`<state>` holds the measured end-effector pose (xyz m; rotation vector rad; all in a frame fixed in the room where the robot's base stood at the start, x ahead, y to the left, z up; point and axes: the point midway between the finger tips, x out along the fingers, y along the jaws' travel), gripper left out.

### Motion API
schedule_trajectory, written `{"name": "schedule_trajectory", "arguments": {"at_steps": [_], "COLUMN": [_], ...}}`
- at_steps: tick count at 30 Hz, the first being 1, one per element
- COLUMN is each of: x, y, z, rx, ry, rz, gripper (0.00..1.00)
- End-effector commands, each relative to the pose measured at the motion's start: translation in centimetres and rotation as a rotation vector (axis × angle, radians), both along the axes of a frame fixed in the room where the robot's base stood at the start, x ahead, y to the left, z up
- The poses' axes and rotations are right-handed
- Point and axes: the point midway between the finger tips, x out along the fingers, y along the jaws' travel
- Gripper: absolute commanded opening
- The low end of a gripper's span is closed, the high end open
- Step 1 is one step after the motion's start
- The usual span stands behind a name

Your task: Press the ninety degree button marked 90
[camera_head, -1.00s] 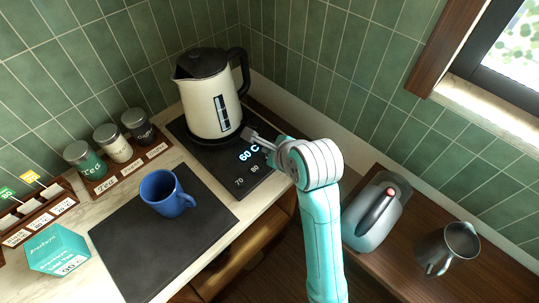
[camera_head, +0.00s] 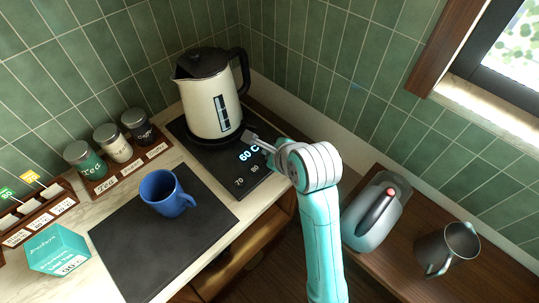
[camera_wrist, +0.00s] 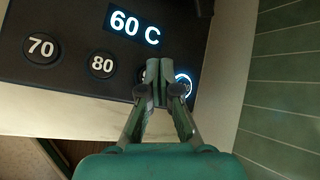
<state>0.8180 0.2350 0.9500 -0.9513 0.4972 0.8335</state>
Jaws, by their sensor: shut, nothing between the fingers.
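The dark kettle base (camera_head: 205,152) has a lit display reading 60 C (camera_wrist: 133,25). In the wrist view, the round 70 button (camera_wrist: 41,47) and 80 button (camera_wrist: 102,64) stand in a row below the display. Farther right, a round button (camera_wrist: 143,74) is mostly covered by my fingers, so its marking is not readable. A button with a lit ring (camera_wrist: 184,80) is partly hidden at the right end. My gripper (camera_wrist: 159,63) is shut and empty, its tips over the panel between these last two. Contact cannot be told. In the head view my gripper (camera_head: 247,136) is beside the display.
A cream kettle (camera_head: 208,108) stands on the base just behind my gripper. A blue mug (camera_head: 166,194) stands on a dark mat (camera_head: 130,258). Jars (camera_head: 118,142) line the wall. A grey kettle (camera_head: 367,222) and metal pitcher (camera_head: 440,252) stand on the right-hand wooden counter.

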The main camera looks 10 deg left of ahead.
Motion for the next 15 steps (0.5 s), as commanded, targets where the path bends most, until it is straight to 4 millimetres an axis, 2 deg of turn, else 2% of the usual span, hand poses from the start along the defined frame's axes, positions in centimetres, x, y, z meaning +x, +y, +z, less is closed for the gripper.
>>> {"name": "schedule_trajectory", "arguments": {"at_steps": [15], "x": [-0.01], "y": [-0.01], "z": [-0.5], "rx": [0.0], "ry": [0.001], "rz": [0.001], "gripper": [0.0]}}
